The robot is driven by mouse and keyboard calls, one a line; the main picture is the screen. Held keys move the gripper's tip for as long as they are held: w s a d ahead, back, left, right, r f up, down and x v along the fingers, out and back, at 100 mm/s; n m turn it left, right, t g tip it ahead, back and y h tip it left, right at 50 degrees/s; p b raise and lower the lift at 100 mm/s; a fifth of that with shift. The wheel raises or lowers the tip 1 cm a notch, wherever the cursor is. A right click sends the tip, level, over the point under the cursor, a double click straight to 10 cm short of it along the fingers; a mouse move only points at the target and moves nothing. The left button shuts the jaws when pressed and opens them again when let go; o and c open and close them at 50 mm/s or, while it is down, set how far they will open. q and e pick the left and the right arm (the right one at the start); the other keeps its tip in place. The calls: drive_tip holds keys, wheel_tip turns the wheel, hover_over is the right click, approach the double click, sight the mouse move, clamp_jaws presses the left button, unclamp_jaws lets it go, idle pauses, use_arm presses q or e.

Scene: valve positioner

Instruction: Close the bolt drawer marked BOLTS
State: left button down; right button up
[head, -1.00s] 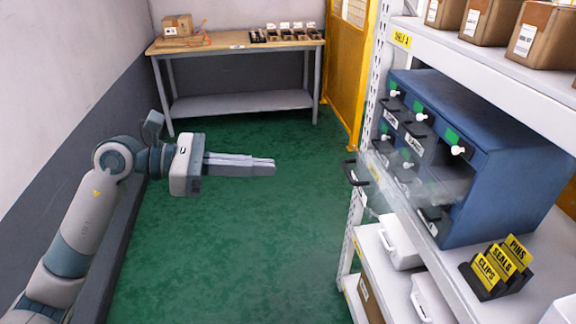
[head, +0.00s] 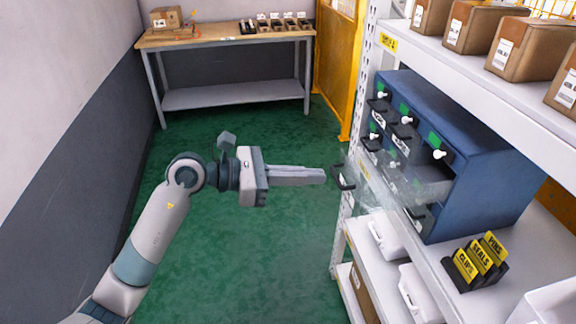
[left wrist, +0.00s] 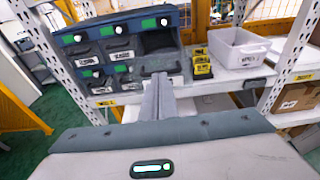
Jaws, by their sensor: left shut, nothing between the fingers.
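A blue drawer cabinet (head: 480,185) stands on the white shelf at the right. One clear drawer (head: 385,190) is pulled out to the left from its near column, with a dark handle (head: 343,177) at its front. I cannot read its label, so BOLTS is not confirmed. My left gripper (head: 325,176) is shut and empty, level with that handle and just left of it; I cannot tell whether they touch. In the left wrist view the shut fingers (left wrist: 158,82) point at the cabinet (left wrist: 120,25), with a dark handle (left wrist: 160,71) just beyond the tips. My right gripper is not in view.
A black holder with yellow cards (head: 475,262) stands right of the cabinet. A white shelf upright (head: 352,215) rises near the handle. White bins (head: 388,238) sit on the lower shelf, and cardboard boxes (head: 475,27) above. Green floor lies open below my arm.

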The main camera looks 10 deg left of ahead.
sight(402, 186)
use_arm(q)
drive_tip(key=shift+x, duration=0.9)
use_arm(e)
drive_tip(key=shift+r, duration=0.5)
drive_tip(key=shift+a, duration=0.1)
